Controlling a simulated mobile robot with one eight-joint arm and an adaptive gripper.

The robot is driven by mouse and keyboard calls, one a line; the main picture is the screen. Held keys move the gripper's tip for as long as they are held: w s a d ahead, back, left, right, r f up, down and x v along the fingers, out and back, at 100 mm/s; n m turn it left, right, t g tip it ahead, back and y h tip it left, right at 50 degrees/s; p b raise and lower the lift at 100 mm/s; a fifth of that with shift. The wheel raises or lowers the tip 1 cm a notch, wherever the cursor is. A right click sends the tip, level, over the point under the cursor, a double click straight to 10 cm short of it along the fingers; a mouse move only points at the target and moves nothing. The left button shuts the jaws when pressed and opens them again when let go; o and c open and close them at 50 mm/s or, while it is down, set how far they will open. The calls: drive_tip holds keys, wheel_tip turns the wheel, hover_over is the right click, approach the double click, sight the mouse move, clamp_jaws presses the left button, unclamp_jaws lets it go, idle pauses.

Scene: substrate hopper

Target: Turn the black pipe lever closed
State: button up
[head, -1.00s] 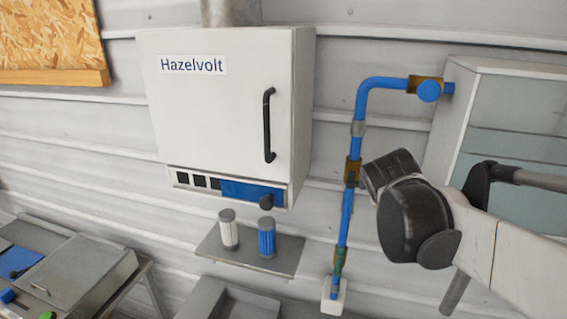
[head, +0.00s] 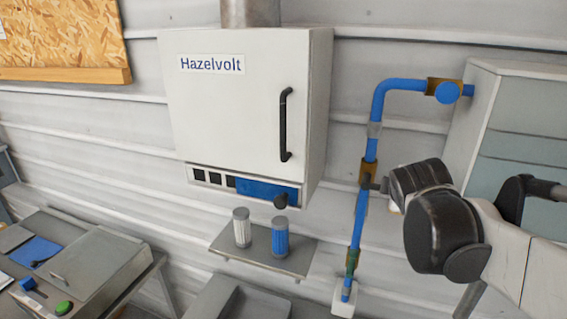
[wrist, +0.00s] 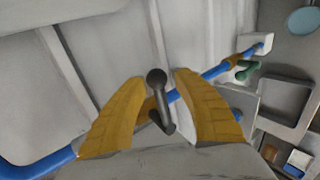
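The black pipe lever (wrist: 158,100) shows in the wrist view between the two yellow fingers of my gripper (wrist: 160,76), with a round knob at its end. The fingers are spread, with a gap on each side of the lever. The lever sits at the brass valve (head: 367,171) on the blue pipe (head: 361,215), which runs down the wall in the head view. There a short dark part of the lever (head: 379,184) sticks out toward my gripper. My wrist hides the fingers in the head view.
A white Hazelvolt cabinet (head: 240,100) hangs left of the pipe. A shelf (head: 295,262) below it bears a white and a blue cylinder. A green-handled fitting (head: 352,262) is lower on the pipe. A glass-fronted cabinet (head: 480,110) stands close on the right.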

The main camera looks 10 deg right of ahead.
drive_tip(key=shift+w+a, duration=0.15)
drive_tip(key=shift+a+r, duration=0.15)
drive_tip(key=v, duration=1.1)
drive_tip(key=shift+s, duration=0.5)
drive_tip(key=s+a+f+m+y+b, duration=0.1)
drive_tip(key=a+f+b, duration=0.4)
drive_tip(key=f+b, duration=0.6)
drive_tip(key=s+a+f+m+g+y+b, duration=0.1)
drive_tip(key=a+f+m+b, duration=0.4)
drive_tip(key=f+b, duration=0.7)
drive_tip(key=s+a+f+m+g+y+b, duration=0.1)
drive_tip(key=s+a+f+m+y+b, duration=0.2)
drive_tip(key=f+b, duration=0.9)
wheel_tip(320, 180, down, 18)
drive_tip(key=a+m+y, duration=0.1)
drive_tip(key=a+m, duration=0.1)
drive_tip(key=shift+s+a+r, duration=0.2)
drive_tip(key=shift+a+r, duration=0.05)
drive_tip(key=shift+a, duration=0.15)
